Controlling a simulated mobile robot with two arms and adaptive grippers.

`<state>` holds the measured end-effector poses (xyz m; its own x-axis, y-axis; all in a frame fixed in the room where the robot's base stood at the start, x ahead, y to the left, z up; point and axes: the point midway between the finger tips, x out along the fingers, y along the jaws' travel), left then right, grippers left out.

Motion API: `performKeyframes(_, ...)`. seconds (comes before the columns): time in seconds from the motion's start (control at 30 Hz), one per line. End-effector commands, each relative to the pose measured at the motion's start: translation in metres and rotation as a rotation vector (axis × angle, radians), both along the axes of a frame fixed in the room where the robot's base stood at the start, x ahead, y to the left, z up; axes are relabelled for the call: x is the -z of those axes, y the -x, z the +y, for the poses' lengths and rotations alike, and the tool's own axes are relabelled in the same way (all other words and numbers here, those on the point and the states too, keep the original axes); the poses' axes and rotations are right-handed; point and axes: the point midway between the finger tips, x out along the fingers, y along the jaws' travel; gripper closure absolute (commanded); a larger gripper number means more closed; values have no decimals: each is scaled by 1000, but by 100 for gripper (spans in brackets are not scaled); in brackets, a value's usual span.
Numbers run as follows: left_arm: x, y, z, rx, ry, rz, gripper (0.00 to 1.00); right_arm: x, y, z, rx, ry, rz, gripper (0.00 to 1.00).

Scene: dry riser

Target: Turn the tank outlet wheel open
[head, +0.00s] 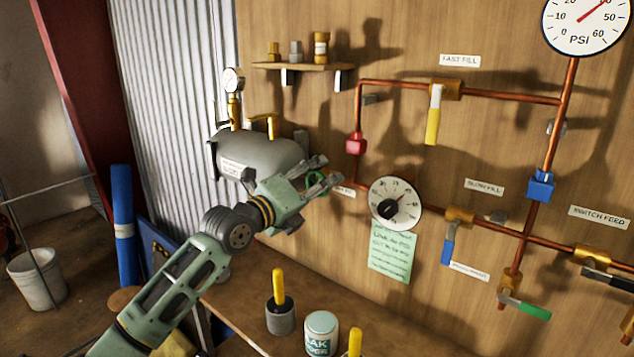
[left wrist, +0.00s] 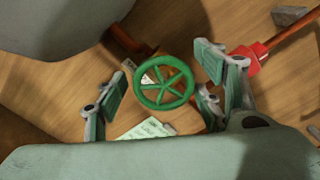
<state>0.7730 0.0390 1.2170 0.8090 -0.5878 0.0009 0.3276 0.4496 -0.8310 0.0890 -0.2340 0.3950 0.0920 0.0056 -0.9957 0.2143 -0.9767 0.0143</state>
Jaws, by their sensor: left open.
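The tank outlet wheel is a green spoked handwheel (left wrist: 163,86) on a brass-coloured fitting, seen face-on in the left wrist view. In the head view only part of the green wheel (head: 314,181) shows, behind my fingers. My left gripper (head: 326,173) is open at the right end of the grey tank (head: 258,150). In the left wrist view my spread fingers (left wrist: 168,78) stand on both sides of the wheel, with gaps to its rim. I cannot tell how far in depth they are from it. My right gripper is not in view.
A dial gauge (head: 396,204) and a green note (head: 392,255) are right of the gripper on the wooden wall. A copper pipe with a red fitting (head: 355,144) runs just beyond it. The bench below holds a white jar (head: 321,333) and yellow-handled tools.

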Motion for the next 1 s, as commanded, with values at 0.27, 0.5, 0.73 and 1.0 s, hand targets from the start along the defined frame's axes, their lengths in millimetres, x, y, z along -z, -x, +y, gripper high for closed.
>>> performKeyframes(0.27, 0, -1, -1, 0, 0, 0, 37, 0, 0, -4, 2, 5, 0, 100)
performKeyframes(0.5, 1, -1, -1, 0, 0, 2, 57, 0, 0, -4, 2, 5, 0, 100)
performKeyframes(0.73, 1, -1, 0, 0, 0, 2, 77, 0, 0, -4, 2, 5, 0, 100)
performKeyframes(1.0, 2, -1, 0, -1, 17, 17, 81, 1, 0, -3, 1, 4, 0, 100)
